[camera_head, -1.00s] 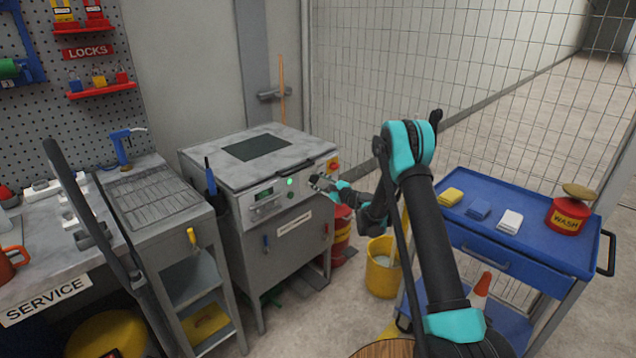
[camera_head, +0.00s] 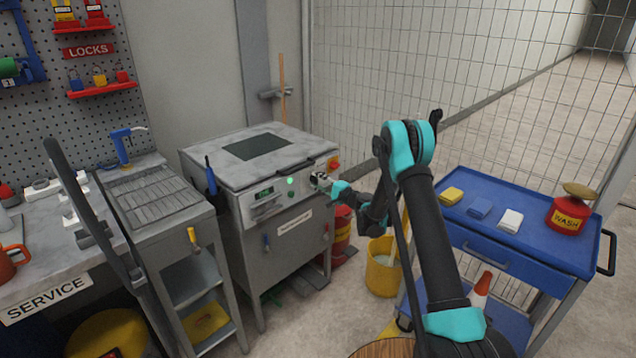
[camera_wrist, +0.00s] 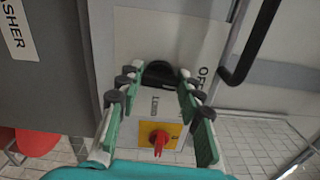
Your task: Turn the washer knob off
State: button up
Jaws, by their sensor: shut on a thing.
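The washer (camera_head: 262,225) is a grey cabinet with a flat lid and a sloping front panel holding a green display and a lit green button (camera_head: 290,181). In the wrist view, the dark round washer knob (camera_wrist: 160,70) sits on a pale panel, with the letters "OF" (camera_wrist: 203,76) beside it. My gripper (camera_wrist: 160,82) has its fingers on both sides of the knob and is shut on it. In the head view, my gripper (camera_head: 319,181) is at the right end of the panel and hides the knob. The knob's pointer direction cannot be told.
A red rotary switch on a yellow plate (camera_wrist: 159,140) lies close to the knob. A black lid handle (camera_head: 296,166) sticks out above the panel. A yellow bucket (camera_head: 383,268) and a blue cart (camera_head: 520,235) stand to the right. A service bench (camera_head: 70,250) is at the left.

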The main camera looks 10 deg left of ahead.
jog(key=shift+s+n, duration=0.1)
jog(key=shift+n, duration=0.5)
jog(key=o, duration=1.2)
jog(key=shift+c, duration=0.2)
jog(key=shift+d, duration=0.1)
jog(key=v, duration=1.1)
jog(key=shift+s+d, duration=0.3)
